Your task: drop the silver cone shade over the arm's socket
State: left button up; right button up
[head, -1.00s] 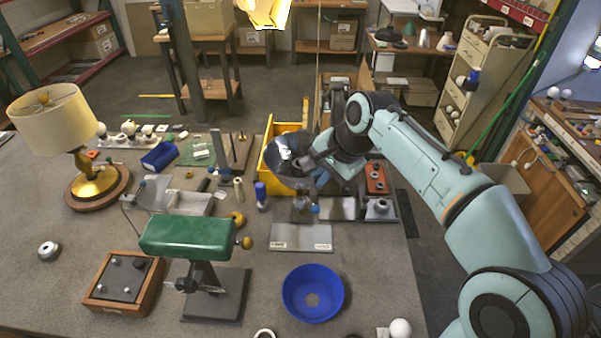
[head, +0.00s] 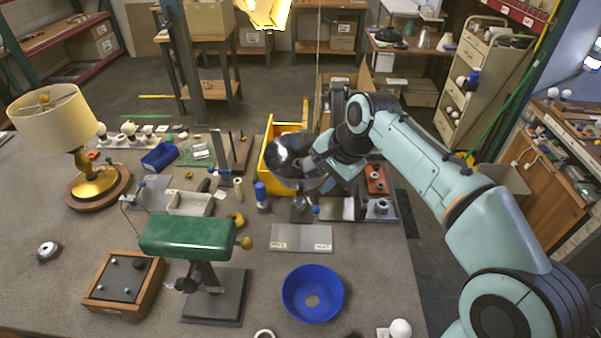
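The silver cone shade (head: 287,157) is a shiny metal bowl-like shape near the middle of the head view, in front of the yellow bin. My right gripper (head: 312,163) is at its right side and appears shut on its rim, though the fingertips are partly hidden. The shade appears to be above the bench and tilted. Just below it a small metal fitting with a round end (head: 301,203) shows; I cannot tell surely whether it is the arm's socket. The shade and gripper hide part of what lies behind. My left gripper is not in view.
A yellow bin (head: 270,185) stands behind the shade. A grey plate (head: 300,238) and a blue bowl-like shade (head: 312,293) lie in front. A green desk lamp (head: 188,237) stands to the left, and a cream-shaded lamp (head: 55,120) stands at far left.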

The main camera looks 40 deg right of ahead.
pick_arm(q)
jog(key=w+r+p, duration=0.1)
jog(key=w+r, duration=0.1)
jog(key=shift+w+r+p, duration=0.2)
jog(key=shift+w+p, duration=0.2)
pick_arm(e)
jog(key=v, duration=1.3)
jog(key=shift+s+a, duration=0.1)
